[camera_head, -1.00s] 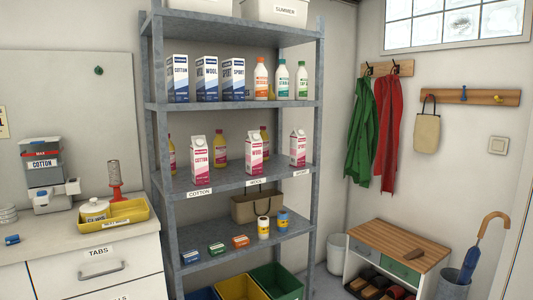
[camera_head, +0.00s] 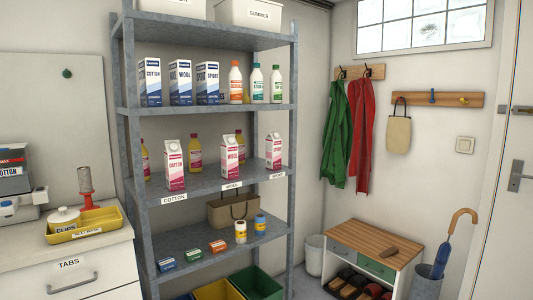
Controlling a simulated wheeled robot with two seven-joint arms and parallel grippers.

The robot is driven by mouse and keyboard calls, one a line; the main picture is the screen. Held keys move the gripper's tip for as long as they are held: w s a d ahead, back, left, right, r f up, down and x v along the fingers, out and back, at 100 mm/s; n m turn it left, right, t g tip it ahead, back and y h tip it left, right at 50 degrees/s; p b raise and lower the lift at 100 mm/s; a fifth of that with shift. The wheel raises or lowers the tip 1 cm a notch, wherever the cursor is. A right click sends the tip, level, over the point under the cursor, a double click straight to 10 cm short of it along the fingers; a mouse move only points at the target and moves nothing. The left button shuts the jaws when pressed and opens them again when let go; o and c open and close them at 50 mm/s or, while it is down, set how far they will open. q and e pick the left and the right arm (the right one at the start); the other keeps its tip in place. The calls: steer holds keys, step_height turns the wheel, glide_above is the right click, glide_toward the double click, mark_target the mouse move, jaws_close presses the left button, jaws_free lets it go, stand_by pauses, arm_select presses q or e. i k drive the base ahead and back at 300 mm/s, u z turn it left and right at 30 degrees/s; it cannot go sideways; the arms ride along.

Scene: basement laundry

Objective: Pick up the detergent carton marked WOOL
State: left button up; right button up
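On the upper open shelf, a blue-and-white box marked WOOL (camera_head: 180,83) stands upright between a box marked COTTON (camera_head: 150,82) and a box marked SPORT (camera_head: 207,84). One shelf lower, a pink-and-white gable-top carton (camera_head: 229,160), whose print appears to read WOOL, stands upright near the front edge. A shelf label reading WOOL (camera_head: 232,186) is below it. A similar carton marked COTTON (camera_head: 174,167) stands to its left, and another pink-and-white carton (camera_head: 273,151) to its right. Neither of my grippers is in view.
The grey shelving unit (camera_head: 133,170) also holds bottles, small packs and a brown basket (camera_head: 228,209). A counter (camera_head: 25,246) with a yellow tray (camera_head: 85,225) stands at left. A shoe bench (camera_head: 372,241) and umbrella stand (camera_head: 426,283) are at right.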

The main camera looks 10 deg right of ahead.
mark_target(229, 145)
steer(key=z, duration=0.45)
steer(key=i, duration=2.05)
steer(key=u, duration=0.65)
